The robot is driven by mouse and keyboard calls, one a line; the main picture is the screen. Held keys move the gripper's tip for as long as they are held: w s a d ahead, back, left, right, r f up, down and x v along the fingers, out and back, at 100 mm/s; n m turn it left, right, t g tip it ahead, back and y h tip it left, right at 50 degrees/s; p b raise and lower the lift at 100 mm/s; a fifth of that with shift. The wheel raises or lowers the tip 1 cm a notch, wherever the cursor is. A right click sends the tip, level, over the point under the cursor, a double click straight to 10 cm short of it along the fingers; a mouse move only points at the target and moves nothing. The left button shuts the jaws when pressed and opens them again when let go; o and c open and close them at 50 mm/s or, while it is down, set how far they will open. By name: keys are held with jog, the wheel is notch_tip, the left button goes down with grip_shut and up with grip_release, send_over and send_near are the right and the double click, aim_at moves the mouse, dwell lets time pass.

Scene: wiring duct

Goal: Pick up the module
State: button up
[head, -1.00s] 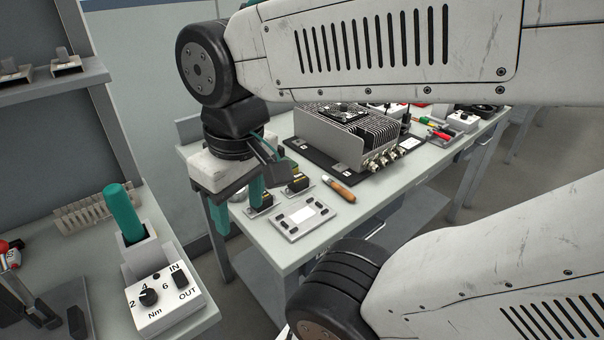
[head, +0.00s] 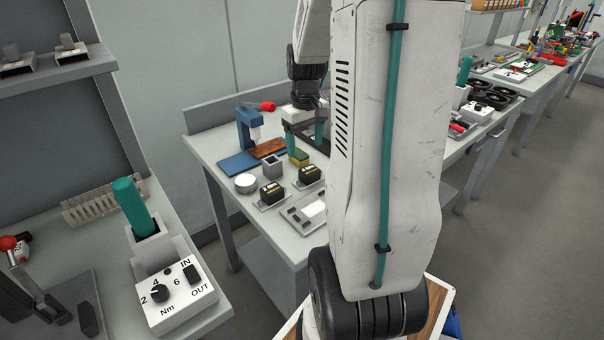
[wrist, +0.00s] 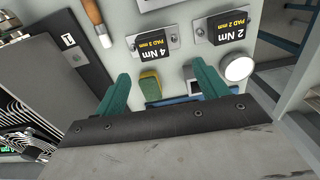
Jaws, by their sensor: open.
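No thing in view is clearly marked as the module, so I cannot tell which it is. A finned metal unit (wrist: 28,95) on a black plate is at the left in the wrist view; my arm hides most of it in the head view. Two black blocks, labelled 4 Nm (wrist: 153,46) and 2 Nm (wrist: 222,30), sit on small plates; both also show in the head view (head: 309,174) (head: 271,193). My gripper (wrist: 162,80) is open and empty, above the back of the bench (head: 306,138). A green-and-yellow sponge (wrist: 150,86) shows between its teal fingers.
A round white tin (head: 246,183), a grey square cup (head: 272,166) and a blue stand (head: 247,126) are on the bench's left part. A white-panelled tray (head: 303,213) is at its front edge. A torque box (head: 176,299) stands nearer on a separate bench.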

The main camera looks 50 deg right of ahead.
aim_at(310, 169)
jog(key=f, duration=0.4)
jog(key=s+f, duration=0.1)
jog(key=f, duration=0.2)
jog(key=shift+d+f, duration=0.1)
jog(key=shift+d, duration=0.3)
jog(key=shift+f, duration=0.6)
jog(key=c, duration=1.3)
